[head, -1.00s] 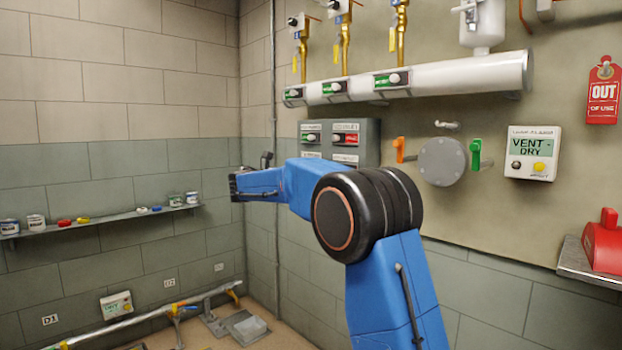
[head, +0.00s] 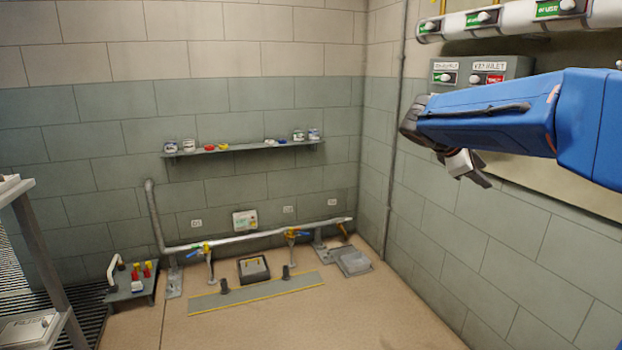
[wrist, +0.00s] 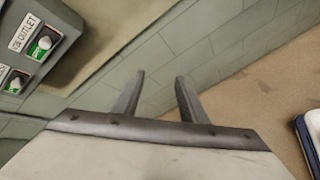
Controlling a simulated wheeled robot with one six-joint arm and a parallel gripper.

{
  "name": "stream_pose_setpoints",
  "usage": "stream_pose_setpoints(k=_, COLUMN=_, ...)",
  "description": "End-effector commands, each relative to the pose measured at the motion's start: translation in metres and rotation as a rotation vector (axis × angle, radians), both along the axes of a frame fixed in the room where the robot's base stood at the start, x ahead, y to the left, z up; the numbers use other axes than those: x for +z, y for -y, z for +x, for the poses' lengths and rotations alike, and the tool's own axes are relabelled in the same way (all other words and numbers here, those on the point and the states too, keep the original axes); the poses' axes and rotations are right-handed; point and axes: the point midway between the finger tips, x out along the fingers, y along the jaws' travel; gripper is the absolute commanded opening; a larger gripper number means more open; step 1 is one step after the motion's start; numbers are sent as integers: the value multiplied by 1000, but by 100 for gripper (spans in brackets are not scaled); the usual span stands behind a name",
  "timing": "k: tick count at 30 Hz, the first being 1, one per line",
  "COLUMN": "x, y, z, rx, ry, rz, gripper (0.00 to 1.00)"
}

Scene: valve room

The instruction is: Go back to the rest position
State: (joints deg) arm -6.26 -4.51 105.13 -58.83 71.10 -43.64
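My gripper (head: 470,168) hangs in the air at the right of the head view, in front of the right-hand wall and below the grey switch box. In the wrist view my gripper (wrist: 160,78) shows its two dark fingers standing apart with nothing between them. It is open and empty. My blue arm reaches in from the right edge of the head view.
The grey switch box (head: 482,70) with labelled knobs is on the right wall, close above my gripper; a white pipe (head: 520,18) runs above it. A shelf (head: 240,149) with small cans is on the back wall. A low floor pipe (head: 260,236) runs beneath. Open floor lies front centre.

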Motion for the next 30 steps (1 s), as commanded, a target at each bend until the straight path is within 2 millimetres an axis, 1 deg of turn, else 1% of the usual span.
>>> stream_pose_setpoints(k=1, x=-8, y=-1, z=-20, rx=-20, ry=26, rz=52, gripper=39)
stream_pose_setpoints(k=3, x=-21, y=-5, z=-45, rx=-53, ry=64, rz=133, gripper=39)
stream_pose_setpoints(k=8, x=-53, y=-18, z=-101, rx=-140, ry=150, rz=317, gripper=39)
stream_pose_setpoints(k=9, x=-61, y=-22, z=-115, rx=-164, ry=172, rz=363, gripper=39)
stream_pose_setpoints(k=15, x=-103, y=-46, z=-181, rx=-296, ry=274, rz=589, gripper=39)
stream_pose_setpoints(k=24, x=-167, y=-91, z=-270, rx=-535, ry=414, rz=919, gripper=39)
stream_pose_setpoints(k=27, x=-187, y=-107, z=-296, rx=-622, ry=456, rz=1024, gripper=39)
stream_pose_setpoints(k=30, x=-205, y=-122, z=-316, rx=-702, ry=491, rz=1113, gripper=39)
